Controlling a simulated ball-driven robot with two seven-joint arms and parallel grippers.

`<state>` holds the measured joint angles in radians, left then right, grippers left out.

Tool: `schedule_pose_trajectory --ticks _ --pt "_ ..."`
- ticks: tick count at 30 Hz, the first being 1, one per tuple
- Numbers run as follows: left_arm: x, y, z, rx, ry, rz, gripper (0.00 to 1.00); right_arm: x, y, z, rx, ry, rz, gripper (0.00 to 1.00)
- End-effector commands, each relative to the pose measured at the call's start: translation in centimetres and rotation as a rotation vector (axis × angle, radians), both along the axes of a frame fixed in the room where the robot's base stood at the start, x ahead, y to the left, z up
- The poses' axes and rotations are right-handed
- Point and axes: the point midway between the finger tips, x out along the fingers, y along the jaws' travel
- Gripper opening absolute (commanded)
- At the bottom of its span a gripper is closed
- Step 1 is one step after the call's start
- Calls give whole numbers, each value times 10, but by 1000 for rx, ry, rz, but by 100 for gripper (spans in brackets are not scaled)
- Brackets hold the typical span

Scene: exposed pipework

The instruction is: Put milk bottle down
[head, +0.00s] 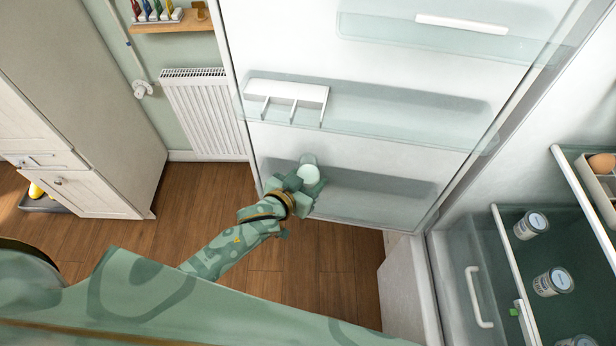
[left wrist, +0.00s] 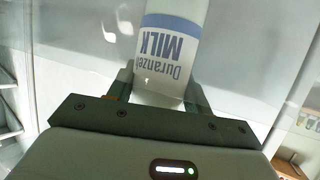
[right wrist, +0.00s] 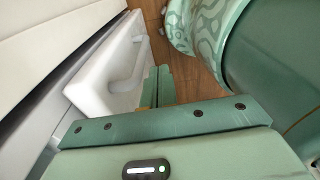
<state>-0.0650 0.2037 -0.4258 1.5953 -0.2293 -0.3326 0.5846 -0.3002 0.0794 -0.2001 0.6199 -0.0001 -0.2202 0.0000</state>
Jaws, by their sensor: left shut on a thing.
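The milk bottle (head: 309,172) is at the lower door shelf (head: 385,192) of the open fridge, near the shelf's left end. My left gripper (head: 301,186) is shut on it. In the left wrist view the white bottle (left wrist: 168,52) with a blue band and MILK label stands between the two fingers, its lettering upside down in that picture. I cannot tell whether its base touches the shelf. My right gripper (right wrist: 157,88) shows only in the right wrist view, its fingers together with nothing between them.
The middle door shelf (head: 400,115) above holds a white rack (head: 287,95). The fridge interior at right has cans (head: 552,282) on a glass shelf and an egg (head: 602,163). A radiator (head: 207,112) stands behind the door. The wooden floor (head: 325,290) below is clear.

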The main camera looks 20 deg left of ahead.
Motion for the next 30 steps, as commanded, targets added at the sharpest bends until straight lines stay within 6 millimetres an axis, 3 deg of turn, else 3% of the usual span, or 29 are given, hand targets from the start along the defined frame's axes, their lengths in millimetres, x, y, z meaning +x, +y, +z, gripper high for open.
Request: schedule_pose_trajectory --ticks 1,2,3,14,24,30 --pt "0 0 -1 -1 -2 0 13 0 0 -1 0 0 0 0" --pt "0 0 -2 -1 1 0 56 0 0 -1 0 0 0 0" --pt "0 0 -2 0 1 0 59 0 0 -1 0 0 0 0" --pt "-5 1 3 1 2 0 59 0 0 2 -1 -1 0 0" --pt "-71 21 32 1 4 1 59 2 0 16 -1 -4 0 0" --pt "-99 30 44 1 1 1 59 2 0 19 0 -5 0 0"
